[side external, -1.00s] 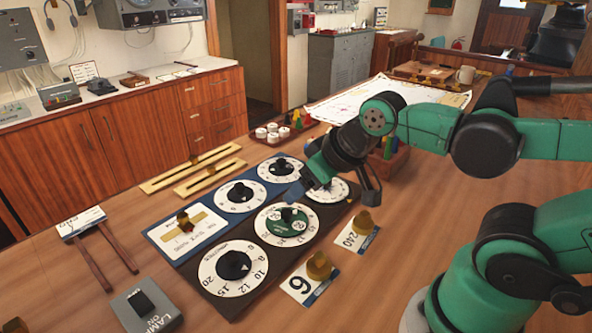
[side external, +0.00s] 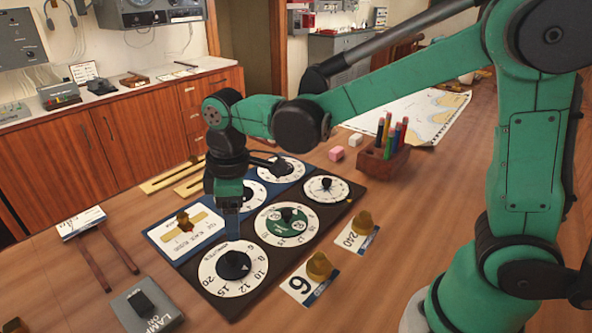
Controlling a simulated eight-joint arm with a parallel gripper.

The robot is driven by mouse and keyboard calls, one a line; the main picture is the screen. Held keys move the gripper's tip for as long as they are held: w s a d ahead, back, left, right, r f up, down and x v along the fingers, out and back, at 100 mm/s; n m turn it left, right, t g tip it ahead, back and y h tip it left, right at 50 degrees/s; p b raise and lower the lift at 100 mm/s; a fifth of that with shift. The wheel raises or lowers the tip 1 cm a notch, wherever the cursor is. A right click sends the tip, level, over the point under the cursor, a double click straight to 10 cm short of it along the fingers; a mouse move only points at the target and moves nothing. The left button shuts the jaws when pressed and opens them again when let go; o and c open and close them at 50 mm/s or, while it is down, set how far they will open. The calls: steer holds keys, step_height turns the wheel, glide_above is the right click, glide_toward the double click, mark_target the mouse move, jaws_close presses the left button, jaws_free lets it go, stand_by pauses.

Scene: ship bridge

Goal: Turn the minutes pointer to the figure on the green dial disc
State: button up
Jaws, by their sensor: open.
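The minutes dial (side external: 218,279) is a white disc at the front left of the dark board. Its black pointer knob (side external: 234,264) carries a small light mark on the right side, towards the 8 and 10; its exact setting is hard to tell. The green dial disc (side external: 287,236) sits inside a white ring behind and right of it. It has small white patches whose figures are too small to read surely. My gripper (side external: 233,222) is open and empty, pointing down just behind the minutes dial, above and apart from its knob.
Number cards with brass knobs, 9 (side external: 300,284) and 240 (side external: 352,241), stand at right. A grey lamp switch box (side external: 146,307) is at front left. A pen holder (side external: 382,160) stands behind right.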

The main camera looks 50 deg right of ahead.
mark_target(231, 255)
steer(key=shift+w+a+f+n+g, duration=0.2)
steer(key=shift+a+f+n, duration=0.1)
steer(key=shift+f, duration=0.1)
steer(key=shift+w+a+f+n+g, duration=0.1)
steer(key=shift+a+f+n+g, duration=0.1)
steer(key=shift+a+f, duration=0.15)
steer(key=shift+f, duration=2.85)
jaws_close()
